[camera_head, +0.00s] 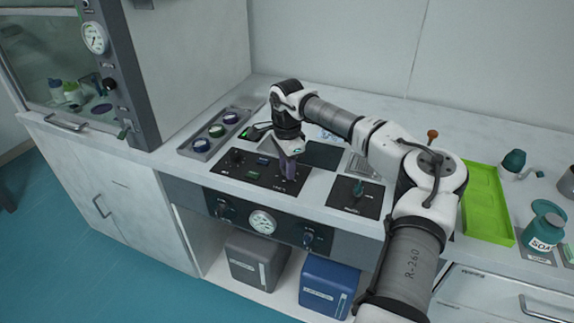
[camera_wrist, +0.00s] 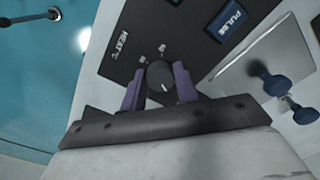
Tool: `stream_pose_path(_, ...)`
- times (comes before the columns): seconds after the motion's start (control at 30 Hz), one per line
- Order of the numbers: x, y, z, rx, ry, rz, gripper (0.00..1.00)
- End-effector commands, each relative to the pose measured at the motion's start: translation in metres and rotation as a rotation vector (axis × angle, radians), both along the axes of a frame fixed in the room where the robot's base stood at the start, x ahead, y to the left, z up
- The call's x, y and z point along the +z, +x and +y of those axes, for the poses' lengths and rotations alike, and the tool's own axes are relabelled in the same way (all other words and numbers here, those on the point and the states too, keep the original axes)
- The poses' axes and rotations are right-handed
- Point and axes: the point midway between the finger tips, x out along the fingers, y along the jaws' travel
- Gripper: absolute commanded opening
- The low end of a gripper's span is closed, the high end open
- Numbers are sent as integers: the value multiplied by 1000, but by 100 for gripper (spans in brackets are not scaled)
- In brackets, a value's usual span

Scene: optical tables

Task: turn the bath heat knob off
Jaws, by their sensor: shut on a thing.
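The heat knob (camera_wrist: 160,77) is a round dark knob with a white pointer line, on a black panel (camera_wrist: 145,28) lettered "HEAT °C". In the wrist view its pointer slants down and slightly right. My gripper (camera_wrist: 159,83) has a purple finger on each side of the knob and is shut on it. In the head view my gripper (camera_head: 288,172) points down at the right part of the black control panel (camera_head: 225,167) on the bench, and it hides the knob there.
A blue "PULSE" button (camera_wrist: 228,20) is on the same panel. Another dark knob (camera_head: 236,156) stands at its left. A smaller black panel (camera_head: 343,187) lies to the right.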

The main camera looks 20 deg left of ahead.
Motion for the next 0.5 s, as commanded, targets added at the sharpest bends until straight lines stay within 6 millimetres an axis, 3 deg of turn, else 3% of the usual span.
stream_pose_path(0.5,2,0,0,423,3,-3,8)
